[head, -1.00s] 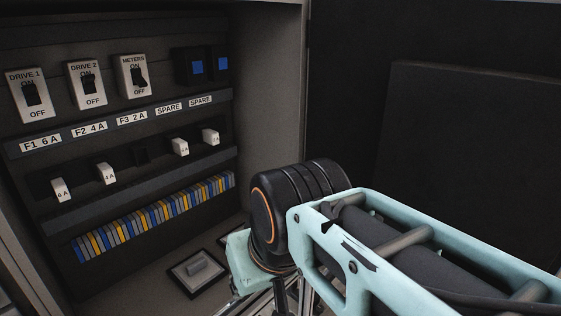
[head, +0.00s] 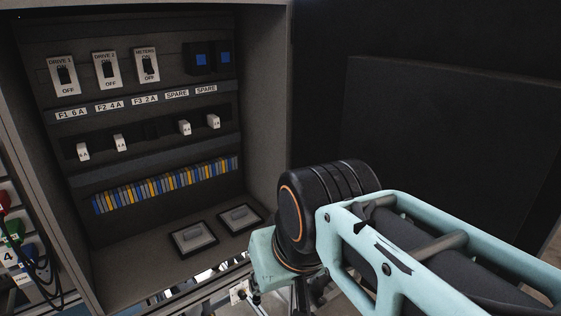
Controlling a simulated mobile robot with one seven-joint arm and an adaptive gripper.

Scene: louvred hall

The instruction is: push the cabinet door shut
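The cabinet (head: 262,110) stands open at the left and middle of the head view. Inside it are switches, fuses and a row of coloured terminals. The cabinet door (head: 440,120) is the large dark panel on the right, swung wide open from the cabinet's right side. My arm reaches in from the lower right, in front of the door's lower part. My gripper cannot be made out; the arm's end is hidden behind or below its own links. Whether anything touches the door cannot be told.
Two small framed plates (head: 194,238) lie at the cabinet's bottom. At the far left are coloured connectors (head: 14,229) with dark cables hanging beside the cabinet. A white socket-like part (head: 238,293) shows below the cabinet. A strip of floor shows at the lower right edge.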

